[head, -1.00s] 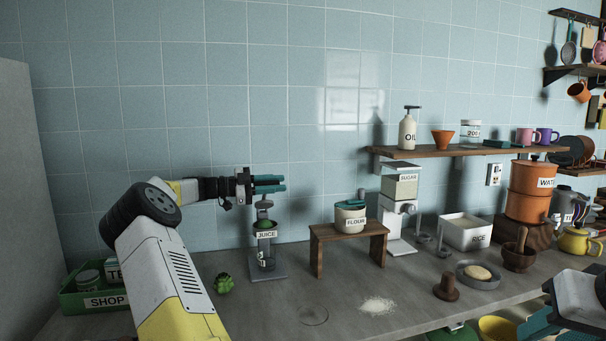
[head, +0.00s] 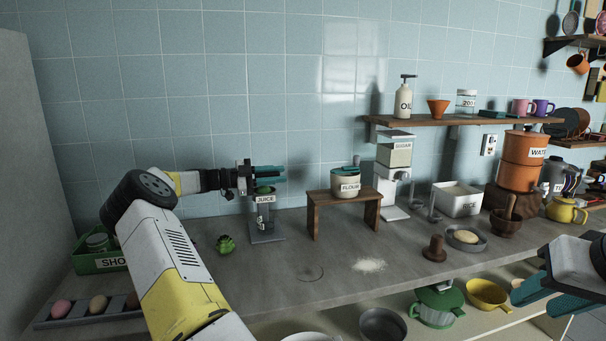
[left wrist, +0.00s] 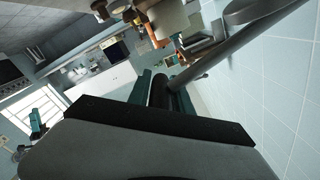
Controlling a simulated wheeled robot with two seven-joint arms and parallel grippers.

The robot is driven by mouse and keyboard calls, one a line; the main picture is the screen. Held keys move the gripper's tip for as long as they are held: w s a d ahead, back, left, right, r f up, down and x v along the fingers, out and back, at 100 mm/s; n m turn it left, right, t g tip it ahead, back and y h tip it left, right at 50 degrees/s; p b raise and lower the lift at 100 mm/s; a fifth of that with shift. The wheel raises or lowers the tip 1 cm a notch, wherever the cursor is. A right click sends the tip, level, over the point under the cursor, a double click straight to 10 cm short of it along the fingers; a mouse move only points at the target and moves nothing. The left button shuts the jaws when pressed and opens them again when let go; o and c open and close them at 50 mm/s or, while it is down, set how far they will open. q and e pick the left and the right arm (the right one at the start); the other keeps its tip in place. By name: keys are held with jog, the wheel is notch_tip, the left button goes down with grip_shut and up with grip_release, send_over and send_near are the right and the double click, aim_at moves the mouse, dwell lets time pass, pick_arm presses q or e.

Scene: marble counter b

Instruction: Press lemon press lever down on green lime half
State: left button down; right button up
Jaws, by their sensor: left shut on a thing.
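The lemon press (head: 265,222), labelled JUICE, stands upright on the counter left of the small wooden stand. A green lime half (head: 264,190) shows at its top, partly hidden by the gripper just above. My left gripper (head: 267,172) is shut on the press lever, its teal fingers low over the press top. In the left wrist view the grey lever (left wrist: 222,55) runs between the teal fingers (left wrist: 165,92). Whether the lever touches the lime is hidden. My right gripper (head: 548,294) is open and empty at the lower right, in front of the counter.
A small green item (head: 226,244) sits on the counter left of the press. A wooden stand (head: 345,200) with a flour jar (head: 346,184) is to its right. A green box (head: 100,262) and an egg tray (head: 85,318) are at the left. The front middle counter is mostly clear.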

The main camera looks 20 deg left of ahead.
pick_arm(q)
jog(key=shift+f, duration=0.1)
jog(key=c, duration=1.2)
grip_release()
jog(key=shift+o, duration=0.2)
jog(key=v, duration=0.7)
jog(key=shift+s+a, duration=0.2)
jog(key=shift+a, duration=0.15)
